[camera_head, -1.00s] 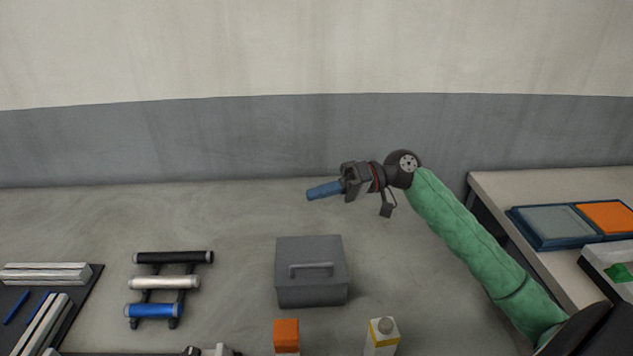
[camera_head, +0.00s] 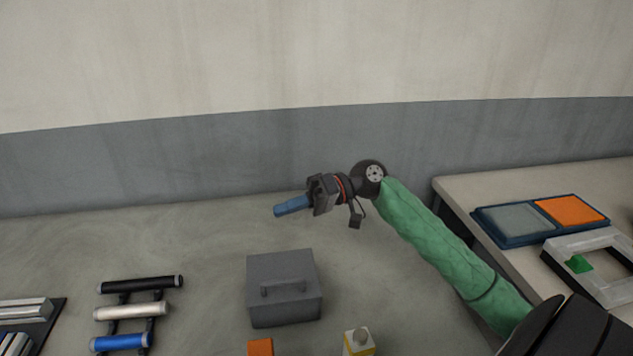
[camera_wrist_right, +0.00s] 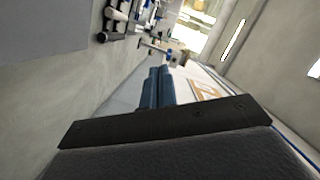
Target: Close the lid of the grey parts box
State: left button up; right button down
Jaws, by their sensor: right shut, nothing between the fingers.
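The grey parts box (camera_head: 286,309) stands on the table in the lower middle of the head view. Its lid (camera_head: 275,266), with a bar handle (camera_head: 283,288) on it, lies flat over the top, and no gap shows. My right gripper (camera_head: 279,210) is above and behind the box, pointing left, clear of it. Its blue fingers are shut with nothing between them. My left gripper is not in view.
A rack with black, white and blue rolls (camera_head: 137,312) stands left of the box. An orange block (camera_head: 260,347) and a white-yellow carton (camera_head: 358,345) are in front. A side table at right holds a blue tray (camera_head: 508,238) and a grey frame (camera_head: 610,285). The table behind the box is clear.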

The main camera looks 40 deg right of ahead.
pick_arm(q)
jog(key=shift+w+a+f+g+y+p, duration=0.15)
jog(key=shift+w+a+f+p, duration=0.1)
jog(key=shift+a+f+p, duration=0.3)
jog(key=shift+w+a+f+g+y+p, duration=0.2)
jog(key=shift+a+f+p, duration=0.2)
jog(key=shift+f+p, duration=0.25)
pick_arm(e)
jog(key=s+d+r, duration=0.6)
jog(key=s+r, duration=0.4)
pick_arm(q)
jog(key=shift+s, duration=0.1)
